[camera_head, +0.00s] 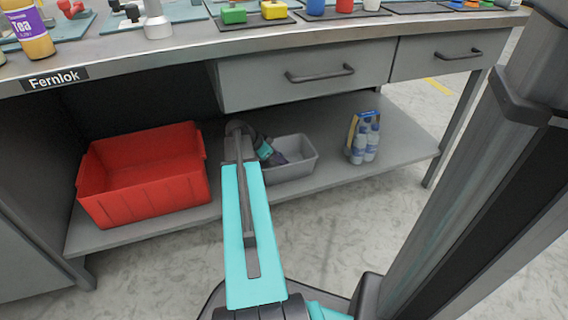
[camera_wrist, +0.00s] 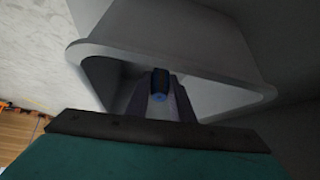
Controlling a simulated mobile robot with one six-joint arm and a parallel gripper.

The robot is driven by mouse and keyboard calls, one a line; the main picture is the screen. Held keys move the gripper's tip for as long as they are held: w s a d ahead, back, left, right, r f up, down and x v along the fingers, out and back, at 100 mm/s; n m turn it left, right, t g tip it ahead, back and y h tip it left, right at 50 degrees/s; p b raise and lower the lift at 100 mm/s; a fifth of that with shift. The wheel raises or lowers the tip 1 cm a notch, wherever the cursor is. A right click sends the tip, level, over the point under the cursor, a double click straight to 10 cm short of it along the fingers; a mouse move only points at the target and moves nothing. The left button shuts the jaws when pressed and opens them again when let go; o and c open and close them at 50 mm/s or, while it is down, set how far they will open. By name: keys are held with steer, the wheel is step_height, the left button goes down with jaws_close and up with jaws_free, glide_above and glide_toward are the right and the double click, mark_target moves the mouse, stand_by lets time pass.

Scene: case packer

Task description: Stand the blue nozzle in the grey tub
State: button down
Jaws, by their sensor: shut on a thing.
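The blue nozzle (camera_wrist: 160,84) is a small dark blue piece held between the two fingers of my gripper (camera_wrist: 157,98) in the wrist view. The grey tub (camera_wrist: 168,30) surrounds the view of the fingers there, and the fingertips and nozzle show against its open mouth. How deep the nozzle is, and whether it touches the tub, I cannot tell. In the head view the grey tub (camera_head: 300,170) stands on the lower shelf, with my gripper (camera_head: 279,158) at its left part. The nozzle is hidden in the head view.
A red crate (camera_head: 150,195) stands left of the tub on the shelf (camera_head: 400,150). A pack of bottles (camera_head: 364,140) stands to its right. The workbench drawer (camera_head: 310,78) overhangs the shelf. Shelf room is free between the tub and the bottles.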

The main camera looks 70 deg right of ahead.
steer(key=shift+s+d+f, duration=0.1)
steer(key=shift+f, duration=0.35)
steer(key=shift+d+r, duration=0.1)
steer(key=shift+r, duration=0.1)
steer(key=shift+s+y+p, duration=0.1)
steer(key=shift+y+p, duration=0.2)
steer(key=shift+p, duration=0.3)
steer(key=shift+d+r+t, duration=0.1)
steer(key=shift+t, duration=0.3)
steer(key=shift+s+d+t+y+p, duration=0.3)
steer(key=shift+t+y+p, duration=0.4)
steer(key=shift+y+p, duration=0.45)
steer(key=shift+f+b, duration=0.6)
steer(key=shift+f, duration=0.35)
steer(key=c, duration=1.5)
jaws_free()
steer(key=shift+f, duration=0.1)
steer(key=shift+c, duration=0.2)
